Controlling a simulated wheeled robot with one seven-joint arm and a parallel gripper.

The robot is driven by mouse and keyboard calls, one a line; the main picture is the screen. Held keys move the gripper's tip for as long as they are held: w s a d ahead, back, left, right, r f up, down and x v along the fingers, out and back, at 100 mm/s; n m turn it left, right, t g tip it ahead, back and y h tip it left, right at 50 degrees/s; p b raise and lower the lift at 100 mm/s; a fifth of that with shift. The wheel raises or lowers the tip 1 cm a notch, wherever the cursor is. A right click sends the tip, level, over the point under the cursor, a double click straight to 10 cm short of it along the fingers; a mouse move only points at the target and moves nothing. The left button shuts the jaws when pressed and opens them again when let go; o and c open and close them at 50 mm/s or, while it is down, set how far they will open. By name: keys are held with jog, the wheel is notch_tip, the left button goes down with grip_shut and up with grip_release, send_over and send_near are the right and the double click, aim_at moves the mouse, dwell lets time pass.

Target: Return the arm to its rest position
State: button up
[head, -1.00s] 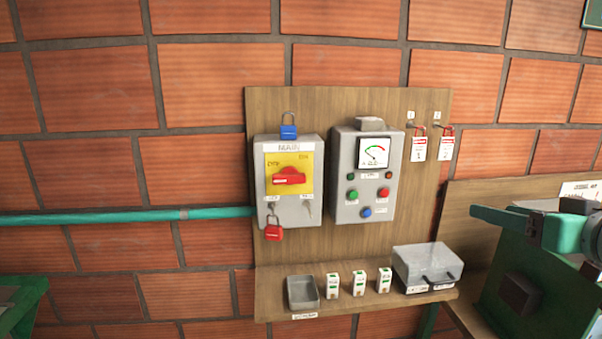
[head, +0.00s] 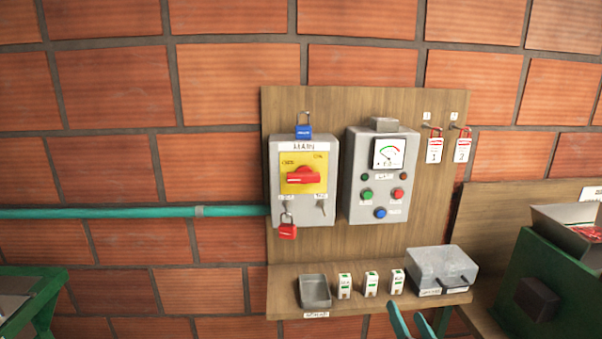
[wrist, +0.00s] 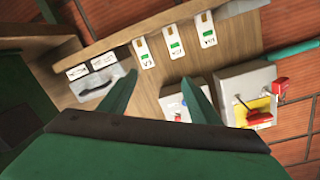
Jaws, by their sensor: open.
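My gripper (head: 408,314) shows only as two teal finger tips at the bottom edge of the head view, in front of the shelf. In the wrist view my gripper (wrist: 161,77) has its two fingers spread apart with nothing held between them. The rest of my arm is out of the head view. The fingers point toward the board, whose main switch box (head: 303,180) and meter box (head: 382,176) show in both views.
A shelf (head: 345,304) holds an open tray (head: 315,290), several small white blocks and a grey lidded box (head: 441,266). A blue padlock (head: 303,131) and a red padlock (head: 287,231) are at the switch box. A green machine (head: 545,285) stands at right.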

jog(key=s+a+f+m+g+h, duration=0.1)
jog(key=s+a+f, duration=0.75)
jog(key=f, duration=0.25)
jog(key=s+a+f+h, duration=0.1)
jog(key=s+a+f, duration=0.6)
jog(key=s+f, duration=0.25)
jog(key=s+a+r+n+y, duration=0.1)
jog(key=s+a+n, duration=0.2)
jog(key=s, duration=0.9)
jog(key=s+a+n, duration=0.3)
jog(key=s+a, duration=0.3)
jog(key=s, duration=0.6)
jog(key=shift+s+a+r+n+g+y, duration=0.2)
jog(key=shift+s+r+n+g+y, duration=0.1)
jog(key=shift+s+r+y, duration=0.1)
jog(key=shift+s, duration=0.15)
jog(key=shift+s+a, duration=0.15)
jog(key=shift+a, duration=0.05)
jog(key=shift+w, duration=0.2)
jog(key=shift+s, duration=0.15)
